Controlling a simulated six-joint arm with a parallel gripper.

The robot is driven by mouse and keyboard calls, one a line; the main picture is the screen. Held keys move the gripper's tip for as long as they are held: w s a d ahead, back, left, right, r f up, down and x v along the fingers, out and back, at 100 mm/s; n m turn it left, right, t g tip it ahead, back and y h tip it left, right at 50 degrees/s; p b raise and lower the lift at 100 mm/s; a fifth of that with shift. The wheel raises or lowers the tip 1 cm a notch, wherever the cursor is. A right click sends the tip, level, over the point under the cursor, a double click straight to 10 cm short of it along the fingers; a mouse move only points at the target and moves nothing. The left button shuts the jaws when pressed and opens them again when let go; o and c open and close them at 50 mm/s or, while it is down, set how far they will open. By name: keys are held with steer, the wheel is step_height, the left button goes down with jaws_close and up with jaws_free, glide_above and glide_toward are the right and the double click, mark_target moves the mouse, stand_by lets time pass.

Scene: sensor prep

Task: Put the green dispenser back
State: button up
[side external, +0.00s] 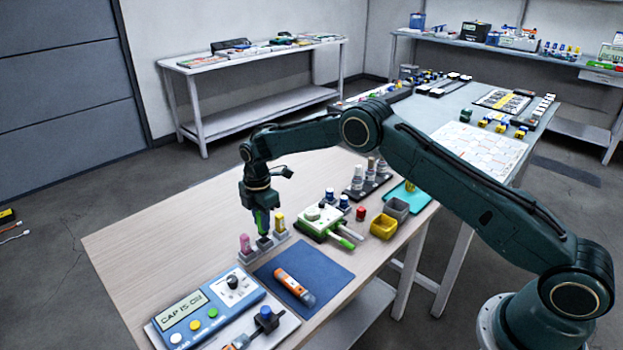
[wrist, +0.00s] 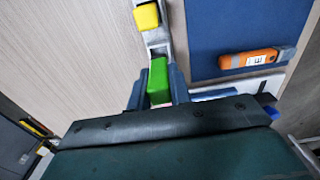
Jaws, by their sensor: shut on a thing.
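The green dispenser (wrist: 158,80) is held between the two fingers of my gripper (wrist: 157,92) in the wrist view. In the side view my gripper (side external: 263,232) points down over the middle of a small grey rack (side external: 251,257), and a strip of the green dispenser (side external: 261,219) shows at it. A pink dispenser (side external: 245,243) stands at the rack's near-left end. A yellow dispenser (side external: 280,222) stands at its far end, and it also shows in the wrist view (wrist: 147,17). The green dispenser's lower end is hidden, so I cannot tell whether it is seated.
A blue mat (side external: 325,262) with an orange pen-like device (side external: 294,287) lies in front of the rack. A blue console (side external: 207,311) is at the near left. A white-green device (side external: 320,220) and yellow bin (side external: 383,226) are to the right. The table's left part is clear.

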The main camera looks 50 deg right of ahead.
steer(key=shift+f, duration=2.15)
steer(key=shift+f, duration=0.1)
steer(key=o, duration=0.8)
step_height(320, 180, up, 11)
steer(key=shift+r, duration=0.65)
